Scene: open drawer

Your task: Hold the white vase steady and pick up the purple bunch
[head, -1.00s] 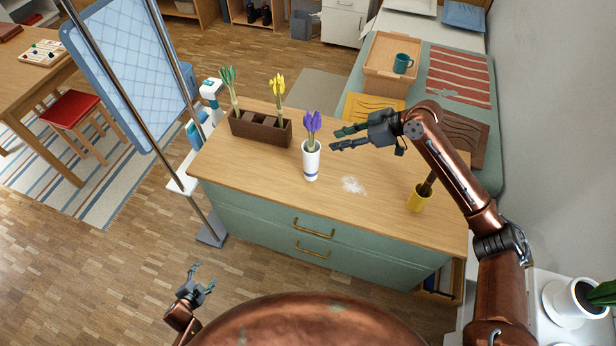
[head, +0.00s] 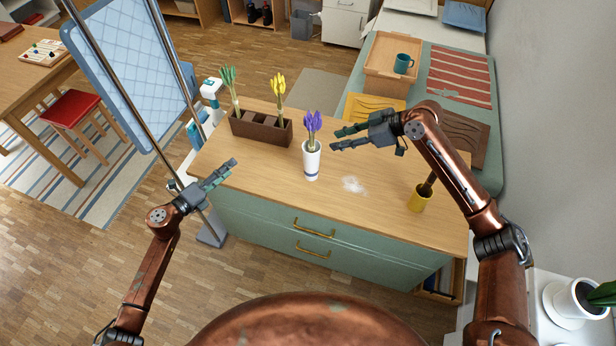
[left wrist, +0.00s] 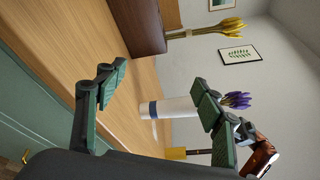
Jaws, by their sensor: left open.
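The white vase (head: 311,163) with a blue band stands upright on the wooden dresser top. The purple bunch (head: 312,124) stands in it. Both also show in the left wrist view, the vase (left wrist: 168,108) between the fingers and the bunch (left wrist: 238,100) partly behind one finger. My left gripper (head: 233,168) is open and empty at the dresser's left edge, apart from the vase. My right gripper (head: 334,139) is open and empty, just right of the bunch and not visibly touching it.
A brown planter box (head: 260,129) with a green bunch (head: 229,88) and a yellow bunch (head: 277,88) stands behind the vase. A yellow cup (head: 418,200) stands at the right. White powder (head: 352,185) lies right of the vase.

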